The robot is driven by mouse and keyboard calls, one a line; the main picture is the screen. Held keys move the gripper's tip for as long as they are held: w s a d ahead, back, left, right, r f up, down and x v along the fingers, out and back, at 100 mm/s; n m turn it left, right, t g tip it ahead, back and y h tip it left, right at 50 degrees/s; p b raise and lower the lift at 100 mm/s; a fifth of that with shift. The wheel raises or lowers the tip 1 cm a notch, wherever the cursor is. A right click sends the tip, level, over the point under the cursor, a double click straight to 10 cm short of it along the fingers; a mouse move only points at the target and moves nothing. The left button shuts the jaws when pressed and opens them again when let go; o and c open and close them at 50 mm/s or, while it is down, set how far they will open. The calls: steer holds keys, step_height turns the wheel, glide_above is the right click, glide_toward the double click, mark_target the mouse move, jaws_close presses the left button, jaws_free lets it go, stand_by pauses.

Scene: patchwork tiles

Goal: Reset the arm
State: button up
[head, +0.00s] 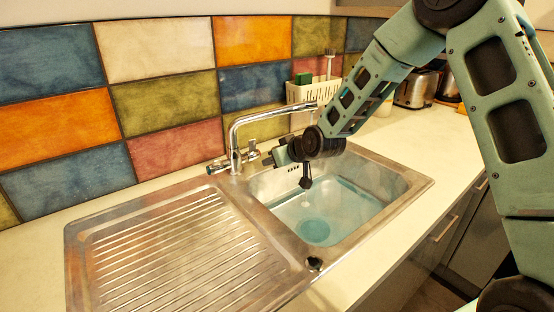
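My teal and black arm comes in from the right and reaches over the sink basin (388,212). My gripper (306,183) points down above the basin, close to the tap (236,150). It looks small and dark here, and I cannot make out whether its fingers are apart or together. Nothing is clearly seen in it. A round teal shape (313,231) shows at the bottom of the basin under bluish water.
A ribbed steel drainboard (180,255) lies left of the basin. A white caddy (300,92) with a green sponge and a brush stands behind the tap by the tiled wall. A toaster (414,90) stands at the back right. The counter at left is clear.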

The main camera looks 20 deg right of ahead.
steer(key=shift+a, duration=0.1)
steer(key=s+a+r+n+g, duration=0.1)
steer(key=s+a+r+g, duration=0.15)
steer(key=s+a, duration=0.6)
steer(key=s+a+r+n+g, duration=0.15)
steer(key=s+a+g, duration=0.25)
steer(key=s, duration=0.9)
steer(key=s+d+g+h, duration=0.1)
steer(key=s+g, duration=0.1)
steer(key=s, duration=0.8)
steer(key=s+d+r+n+g+h, duration=0.1)
steer(key=s+d+g, duration=0.1)
steer(key=s, duration=0.9)
steer(key=shift+s+r+h, duration=0.25)
steer(key=shift+s+h, duration=0.05)
steer(key=shift+h, duration=0.1)
steer(key=shift+a+n, duration=0.1)
steer(key=shift+n, duration=0.15)
